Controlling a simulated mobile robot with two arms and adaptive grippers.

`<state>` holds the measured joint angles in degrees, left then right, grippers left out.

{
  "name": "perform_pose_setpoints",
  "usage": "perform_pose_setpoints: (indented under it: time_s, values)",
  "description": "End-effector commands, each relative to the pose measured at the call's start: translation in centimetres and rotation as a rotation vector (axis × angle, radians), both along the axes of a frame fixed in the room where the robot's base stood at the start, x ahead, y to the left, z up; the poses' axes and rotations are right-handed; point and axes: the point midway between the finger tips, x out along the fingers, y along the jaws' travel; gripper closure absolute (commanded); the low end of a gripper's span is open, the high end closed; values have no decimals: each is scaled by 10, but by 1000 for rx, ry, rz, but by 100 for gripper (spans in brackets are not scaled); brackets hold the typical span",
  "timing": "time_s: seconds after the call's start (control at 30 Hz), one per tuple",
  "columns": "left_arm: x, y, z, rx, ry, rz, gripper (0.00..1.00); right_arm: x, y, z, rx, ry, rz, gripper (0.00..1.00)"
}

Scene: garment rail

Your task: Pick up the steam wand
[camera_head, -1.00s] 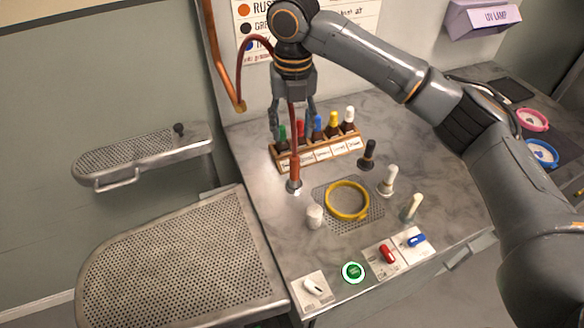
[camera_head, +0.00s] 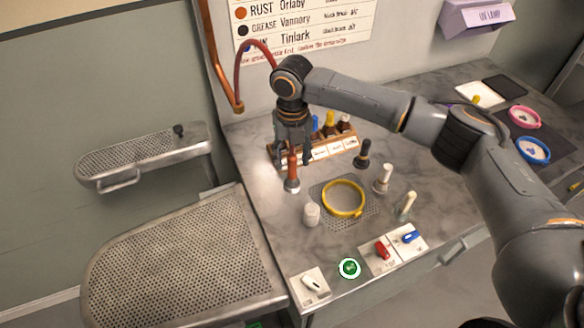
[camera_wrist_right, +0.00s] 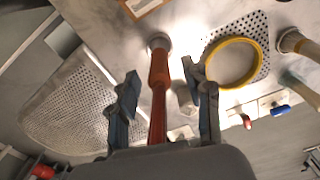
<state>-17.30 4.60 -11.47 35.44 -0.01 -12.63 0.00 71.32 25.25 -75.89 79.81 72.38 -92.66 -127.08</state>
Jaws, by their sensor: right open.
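The steam wand (camera_head: 292,172) stands upright on the marble counter, with an orange-brown handle and a round metal foot. A dark red hose (camera_head: 262,47) runs up behind my right arm. My right gripper (camera_head: 292,156) points down over the wand's upper part, which it partly hides. In the right wrist view the wand (camera_wrist_right: 158,75) lies between the two open fingers (camera_wrist_right: 168,92), with a visible gap on each side. My left gripper is not in view.
Behind the gripper is a wooden rack (camera_head: 335,148) of small bottles. A yellow ring (camera_head: 343,198) lies on a perforated plate to the right, with a white cylinder (camera_head: 311,214) and several brushes near it. A perforated metal board (camera_head: 180,265) is at left.

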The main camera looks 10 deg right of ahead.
Motion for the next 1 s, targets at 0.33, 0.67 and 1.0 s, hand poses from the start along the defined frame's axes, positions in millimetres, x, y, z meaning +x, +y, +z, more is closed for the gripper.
perform_pose_setpoints:
  time_s: [0.33, 0.67, 1.0]
  values:
    - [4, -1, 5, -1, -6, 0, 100, 0, 0, -19, 0, -1, 1, 51]
    - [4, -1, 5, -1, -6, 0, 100, 0, 0, -19, 0, -1, 1, 100]
    - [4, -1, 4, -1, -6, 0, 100, 0, 0, -17, 1, -2, 1, 100]
